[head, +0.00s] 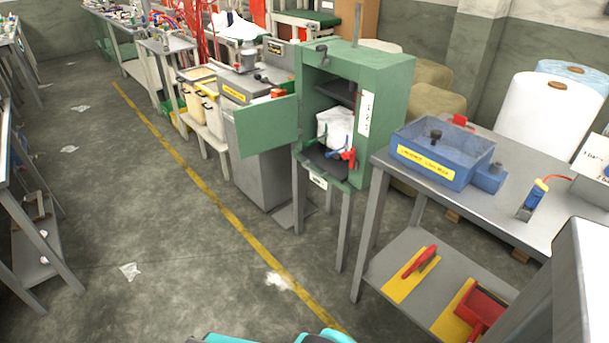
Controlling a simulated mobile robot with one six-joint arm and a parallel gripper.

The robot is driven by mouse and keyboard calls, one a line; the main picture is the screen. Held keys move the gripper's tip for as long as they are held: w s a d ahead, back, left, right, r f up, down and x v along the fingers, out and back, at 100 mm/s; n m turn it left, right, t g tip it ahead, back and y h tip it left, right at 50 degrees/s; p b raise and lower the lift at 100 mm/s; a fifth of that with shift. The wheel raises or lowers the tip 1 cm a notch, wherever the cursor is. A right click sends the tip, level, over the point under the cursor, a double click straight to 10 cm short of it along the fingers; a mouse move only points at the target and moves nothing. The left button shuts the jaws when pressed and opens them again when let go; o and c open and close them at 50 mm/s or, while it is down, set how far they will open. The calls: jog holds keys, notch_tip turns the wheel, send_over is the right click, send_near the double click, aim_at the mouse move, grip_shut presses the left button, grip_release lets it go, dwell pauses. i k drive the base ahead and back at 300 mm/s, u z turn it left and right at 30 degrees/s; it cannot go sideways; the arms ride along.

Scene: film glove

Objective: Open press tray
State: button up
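A green press cabinet (385,75) stands on grey legs in the middle of the head view. Its green door (266,126) is swung open to the left. Inside, a dark tray-like plate (322,163) lies at the bottom of the opening, and a small white label (317,181) sits just below its front edge. I cannot tell whether this plate is pulled out at all. A white bundle (335,124) rests above the plate, with small red and blue parts (347,155) at its front right. A dark upper plate shows above the bundle. My gripper is not in view.
A steel table (455,203) with a blue bin (440,138) stands close to the press's right. A grey machine (262,165) stands behind the open door. Bare concrete floor (180,260) lies in front and to the left, crossed by a yellow line (215,200).

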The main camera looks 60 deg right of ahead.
aim_at(336, 167)
jog(key=z, duration=0.15)
jog(key=i, duration=0.9)
jog(key=u, duration=0.05)
